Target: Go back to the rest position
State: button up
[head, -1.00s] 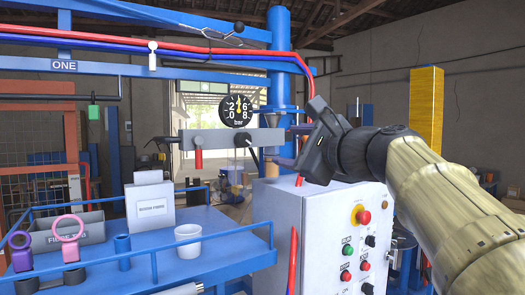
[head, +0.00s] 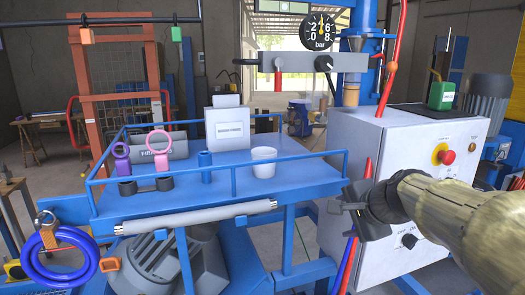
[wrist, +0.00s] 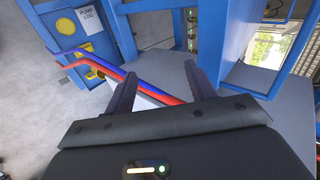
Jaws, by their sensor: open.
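My gripper (head: 343,205) is at the right of the head view, in front of the white control cabinet (head: 400,150). In the wrist view its two dark fingers (wrist: 162,92) stand apart with nothing held between them. Past the fingers I see a red and a blue hose (wrist: 140,85), blue frame beams and grey floor. The exact gap between the gripper and the cabinet is hard to judge.
A blue railed tray (head: 225,192) left of my gripper holds a white cup (head: 263,162), a white box (head: 228,128) and rings. A red hose (head: 352,245) runs close by the gripper. A green canister (head: 441,95) stands on the cabinet.

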jog(key=s+a+f+n+g, duration=0.1)
jog(key=s+f+n, duration=0.3)
jog(key=f, duration=0.4)
jog(key=s+a+f+n+g+h, duration=0.1)
jog(key=s+f+n+g, duration=0.2)
jog(key=s+f+n, duration=0.2)
jog(key=s+a+f+n+g+h, duration=0.1)
jog(key=s+f+n, duration=0.4)
jog(key=f, duration=0.5)
jog(key=shift+s+f+g, duration=0.4)
jog(key=shift+s+g, duration=0.3)
jog(key=shift+g, duration=0.1)
jog(key=shift+w+a, duration=0.15)
jog(key=shift+d, duration=0.2)
jog(key=shift+a, duration=0.15)
dwell(0.6)
